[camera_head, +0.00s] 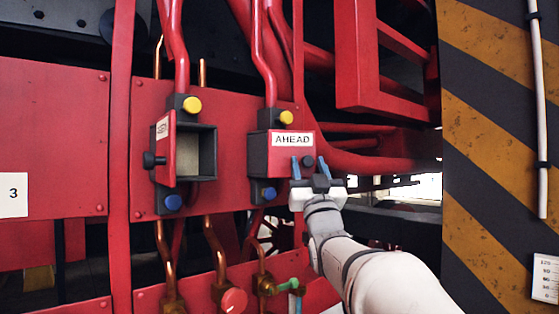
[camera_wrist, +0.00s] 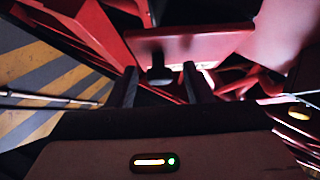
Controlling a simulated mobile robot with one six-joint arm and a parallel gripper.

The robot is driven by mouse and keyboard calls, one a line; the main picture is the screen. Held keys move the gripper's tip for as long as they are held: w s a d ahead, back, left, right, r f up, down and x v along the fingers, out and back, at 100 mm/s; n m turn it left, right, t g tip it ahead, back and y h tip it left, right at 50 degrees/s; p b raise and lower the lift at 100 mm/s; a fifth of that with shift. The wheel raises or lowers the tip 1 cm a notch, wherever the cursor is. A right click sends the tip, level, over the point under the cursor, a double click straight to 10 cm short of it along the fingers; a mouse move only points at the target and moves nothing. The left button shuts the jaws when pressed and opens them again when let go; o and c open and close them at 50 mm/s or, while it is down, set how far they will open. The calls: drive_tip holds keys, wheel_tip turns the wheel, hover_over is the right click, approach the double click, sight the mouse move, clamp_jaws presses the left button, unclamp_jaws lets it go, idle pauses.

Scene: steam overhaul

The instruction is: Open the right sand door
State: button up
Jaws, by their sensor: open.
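The right sand door is the red front (camera_head: 284,158) of the box labelled AHEAD, and it looks shut in the head view. Its dark knob (camera_head: 308,161) is near the right side of the door. My gripper (camera_head: 310,166) is open with its fingers on either side of the knob in the picture. In the wrist view, the door (camera_wrist: 195,44) lies ahead and the dark knob (camera_wrist: 160,74) is centred between the open fingertips (camera_wrist: 160,72). I cannot tell whether the fingers touch the knob or how deep they reach around it.
The left box (camera_head: 200,152) has its door (camera_head: 164,150) swung open. Red pipes (camera_head: 262,60) run above the boxes, and copper pipes and valves (camera_head: 222,297) sit below. A striped pillar (camera_head: 480,150) with a white conduit stands at the right.

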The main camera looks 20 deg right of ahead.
drive_tip(key=shift+w+r, duration=0.1)
drive_tip(key=shift+c, duration=0.5)
clamp_jaws()
